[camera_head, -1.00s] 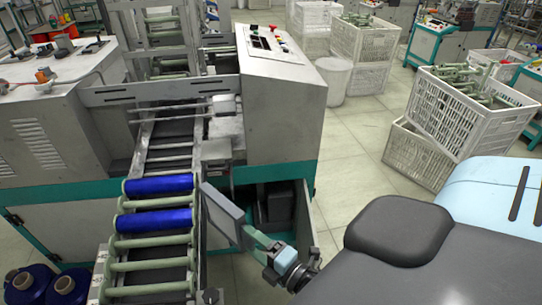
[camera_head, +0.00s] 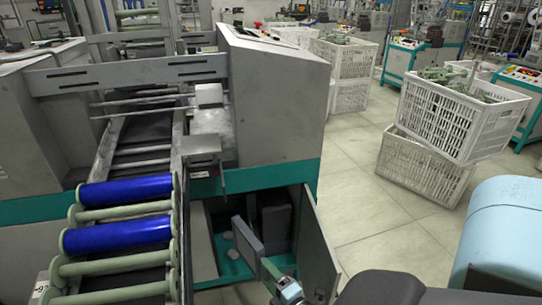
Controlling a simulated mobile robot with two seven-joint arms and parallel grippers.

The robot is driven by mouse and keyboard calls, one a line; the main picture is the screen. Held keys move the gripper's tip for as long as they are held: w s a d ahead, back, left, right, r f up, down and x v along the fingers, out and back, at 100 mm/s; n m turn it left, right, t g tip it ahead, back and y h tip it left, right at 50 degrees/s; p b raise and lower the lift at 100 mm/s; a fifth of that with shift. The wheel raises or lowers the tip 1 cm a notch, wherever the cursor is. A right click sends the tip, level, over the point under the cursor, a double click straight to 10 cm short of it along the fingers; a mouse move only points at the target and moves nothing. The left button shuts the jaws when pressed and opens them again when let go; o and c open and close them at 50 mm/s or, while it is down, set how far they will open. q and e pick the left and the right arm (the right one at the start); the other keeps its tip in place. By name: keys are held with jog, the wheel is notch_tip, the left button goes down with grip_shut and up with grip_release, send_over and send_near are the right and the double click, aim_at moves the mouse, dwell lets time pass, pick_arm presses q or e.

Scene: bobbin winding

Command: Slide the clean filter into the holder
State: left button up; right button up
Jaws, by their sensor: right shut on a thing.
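The filter (camera_head: 247,240) is a flat grey panel with a pale green handle (camera_head: 271,268). My right gripper (camera_head: 283,287) is shut on the handle, low in the middle of the view. The filter stands tilted at the mouth of an open cabinet under the machine. A dark grey box-like unit (camera_head: 277,221) inside the cabinet may be the holder; the filter partly covers it. I cannot tell whether the filter touches it. My left gripper is not in view.
The cabinet door (camera_head: 318,245) stands open, close to the right of the filter. A rack (camera_head: 176,250) of blue and green bobbins is on the left. White crates (camera_head: 455,115) stand at the right. The tiled floor between is clear.

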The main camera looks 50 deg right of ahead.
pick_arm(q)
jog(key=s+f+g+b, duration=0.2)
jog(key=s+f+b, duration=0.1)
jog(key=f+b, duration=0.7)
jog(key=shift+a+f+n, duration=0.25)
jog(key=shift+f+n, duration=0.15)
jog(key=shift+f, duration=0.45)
pick_arm(e)
jog(key=d+f+m+g+h, duration=0.2)
jog(key=d+f+m+h, duration=0.2)
jog(key=f, duration=1.5)
jog(key=shift+w+g+h, duration=0.3)
jog(key=shift+w+h, duration=0.05)
jog(key=shift+h, duration=0.65)
jog(key=shift+w+r, duration=0.1)
